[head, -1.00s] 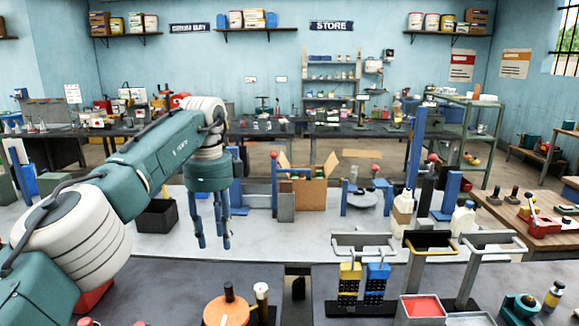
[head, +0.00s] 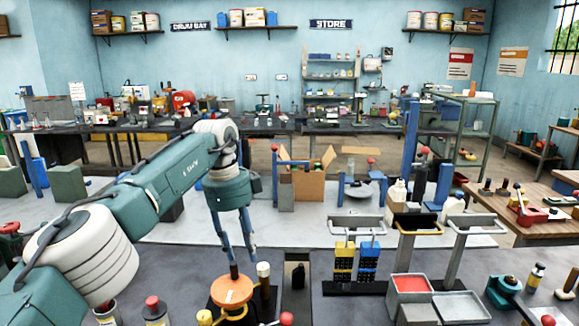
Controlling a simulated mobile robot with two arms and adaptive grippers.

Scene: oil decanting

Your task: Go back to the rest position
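My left arm (head: 165,180) reaches in from the left. My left gripper (head: 243,262) hangs down over the dark front bench, with its two blue fingers apart and nothing seen between them. Its tips show just above and behind the black knob of an orange disc (head: 231,292); I cannot tell whether they touch it. My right arm and gripper are out of view.
A dark post with a pale cap (head: 263,270) stands right of the disc. Farther right are a yellow block (head: 343,257), a blue block (head: 369,257), a red-filled tray (head: 410,284) and handled stands (head: 356,222). An open cardboard box (head: 308,184) stands behind.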

